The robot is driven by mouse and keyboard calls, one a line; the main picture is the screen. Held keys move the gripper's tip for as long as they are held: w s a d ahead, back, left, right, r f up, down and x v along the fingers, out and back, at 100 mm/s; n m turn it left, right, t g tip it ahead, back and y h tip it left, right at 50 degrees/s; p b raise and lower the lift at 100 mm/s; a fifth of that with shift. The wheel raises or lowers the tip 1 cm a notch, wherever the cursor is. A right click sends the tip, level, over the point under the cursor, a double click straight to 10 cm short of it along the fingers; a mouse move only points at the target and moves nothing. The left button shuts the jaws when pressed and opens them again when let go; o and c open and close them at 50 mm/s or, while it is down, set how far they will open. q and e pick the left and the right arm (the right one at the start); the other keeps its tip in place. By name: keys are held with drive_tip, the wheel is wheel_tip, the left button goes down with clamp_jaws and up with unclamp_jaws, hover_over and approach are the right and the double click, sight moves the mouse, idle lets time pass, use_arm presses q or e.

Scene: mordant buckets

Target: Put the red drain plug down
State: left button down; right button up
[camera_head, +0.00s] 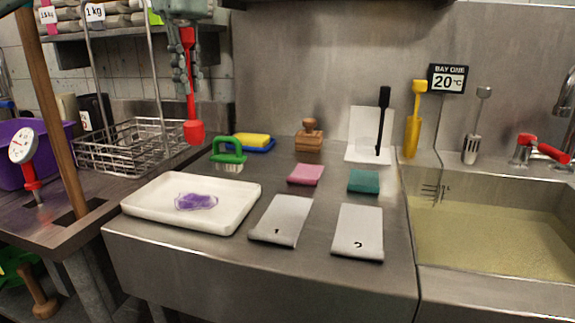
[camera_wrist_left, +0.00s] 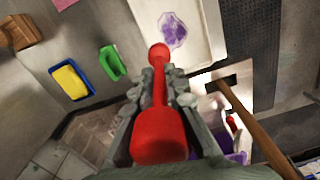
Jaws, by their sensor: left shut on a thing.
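The red drain plug (camera_head: 193,130) hangs upright in my left gripper (camera_head: 187,68), in the air at the upper left of the head view. Its long thin stem runs between the fingers and its wider red end points down, above the area left of the green brush. In the left wrist view the red drain plug (camera_wrist_left: 158,135) lies between the two fingers of my left gripper (camera_wrist_left: 160,90), which is shut on its stem. My right gripper is in neither view.
A wire basket (camera_head: 130,160) is at left; a sink of cloudy liquid (camera_head: 490,235) is at right.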

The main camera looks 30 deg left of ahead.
use_arm(q)
drive_tip(key=w+d+f, duration=0.7)
drive_tip(key=w+f, duration=0.1)
drive_tip(key=f, duration=0.2)
drive_tip(key=shift+d+f, duration=0.35)
drive_tip(key=shift+d, duration=0.05)
drive_tip(key=c, duration=2)
unclamp_jaws()
drive_tip(key=shift+f, duration=0.2)
drive_tip(key=o, duration=0.5)
drive_tip(key=shift+c, duration=0.2)
wheel_tip(320, 180, up, 12)
drive_tip(key=shift+r, duration=0.2)
